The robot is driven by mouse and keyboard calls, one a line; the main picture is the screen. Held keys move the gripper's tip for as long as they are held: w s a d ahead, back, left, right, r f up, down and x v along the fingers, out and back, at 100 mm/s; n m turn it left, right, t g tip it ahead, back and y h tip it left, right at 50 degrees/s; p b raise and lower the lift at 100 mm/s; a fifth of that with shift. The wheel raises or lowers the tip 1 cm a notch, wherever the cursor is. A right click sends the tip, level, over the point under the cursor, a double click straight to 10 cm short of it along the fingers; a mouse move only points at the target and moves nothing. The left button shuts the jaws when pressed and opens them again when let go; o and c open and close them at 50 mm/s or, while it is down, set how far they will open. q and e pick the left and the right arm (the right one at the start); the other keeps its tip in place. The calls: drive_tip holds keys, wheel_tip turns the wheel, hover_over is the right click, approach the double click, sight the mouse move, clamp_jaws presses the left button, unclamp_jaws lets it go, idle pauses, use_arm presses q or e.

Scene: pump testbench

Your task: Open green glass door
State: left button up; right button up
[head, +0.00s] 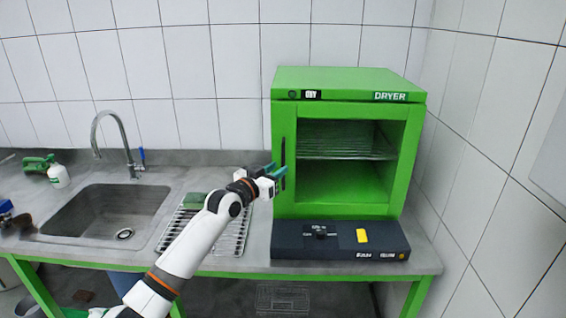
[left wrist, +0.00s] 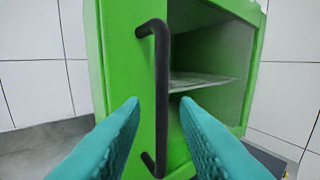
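The green dryer (head: 349,83) stands on the counter at the back right, with its glass door (head: 345,160) facing front; a wire rack shows inside. The door looks closed in the head view. Its black vertical handle (head: 284,160) is on the door's left side. In the left wrist view the handle (left wrist: 162,100) stands upright between the two teal fingertips. My left gripper (head: 279,174) is open at the handle, with a finger on each side; I cannot tell whether they touch it. My right gripper is not in view.
A black control box (head: 340,240) with a yellow switch is under the dryer's front. A wire drying rack (head: 230,232) lies left of it, then a sink (head: 105,212) with a faucet (head: 122,135). A tiled wall is close on the right.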

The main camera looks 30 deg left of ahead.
sight(283, 187)
use_arm(q)
drive_tip(key=shift+w+d, duration=0.1)
drive_tip(key=shift+w, duration=1.75)
drive_tip(key=shift+c, duration=0.3)
clamp_jaws()
